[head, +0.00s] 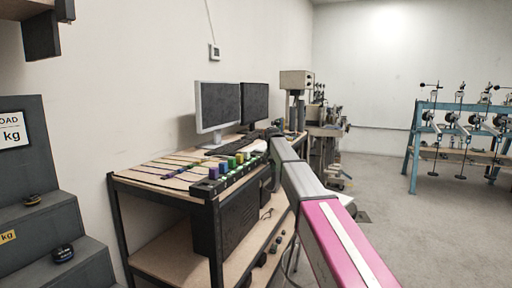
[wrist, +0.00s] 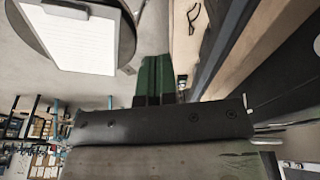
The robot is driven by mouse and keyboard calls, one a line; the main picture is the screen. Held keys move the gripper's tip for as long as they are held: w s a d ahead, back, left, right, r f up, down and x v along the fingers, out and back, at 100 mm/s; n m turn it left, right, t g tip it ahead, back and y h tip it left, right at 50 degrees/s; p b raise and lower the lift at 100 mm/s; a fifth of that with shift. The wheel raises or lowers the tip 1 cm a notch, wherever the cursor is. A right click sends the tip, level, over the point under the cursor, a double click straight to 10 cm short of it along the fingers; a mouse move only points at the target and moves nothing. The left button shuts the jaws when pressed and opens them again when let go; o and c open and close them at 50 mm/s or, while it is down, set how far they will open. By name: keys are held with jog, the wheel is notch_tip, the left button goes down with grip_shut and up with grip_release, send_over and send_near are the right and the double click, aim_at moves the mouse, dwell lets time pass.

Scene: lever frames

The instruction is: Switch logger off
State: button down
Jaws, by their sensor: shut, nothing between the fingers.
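A black strip with a row of coloured blocks in purple, green and yellow (head: 230,172) lies along the front edge of the desk; I cannot tell whether it is the logger, and no switch is readable. My arm reaches from the lower right toward the desk's far end, its dark end (head: 274,134) showing near the right monitor. In the wrist view my gripper (wrist: 153,75) shows as green fingers, shut together and empty. No contact with anything is visible. The wrist view does not show the coloured blocks.
The desk (head: 150,178) holds two monitors (head: 218,105) and cables. Dark steps (head: 85,262) are at left. In the wrist view, a white sheet (wrist: 75,38) lies on a round dark top. Open floor (head: 420,220) is at right.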

notch_tip(320, 180, up, 21)
jog(key=m+t, duration=0.1)
send_over(256, 150)
jog(key=s, duration=0.3)
jog(key=shift+w+r, duration=0.1)
jog(key=shift+r, duration=0.45)
jog(key=shift+f, duration=0.1)
jog(key=x, duration=1.2)
jog(key=shift+s+a+f, duration=0.25)
jog(key=shift+s+f, duration=0.05)
jog(key=shift+f, duration=0.65)
jog(key=shift+a, duration=0.1)
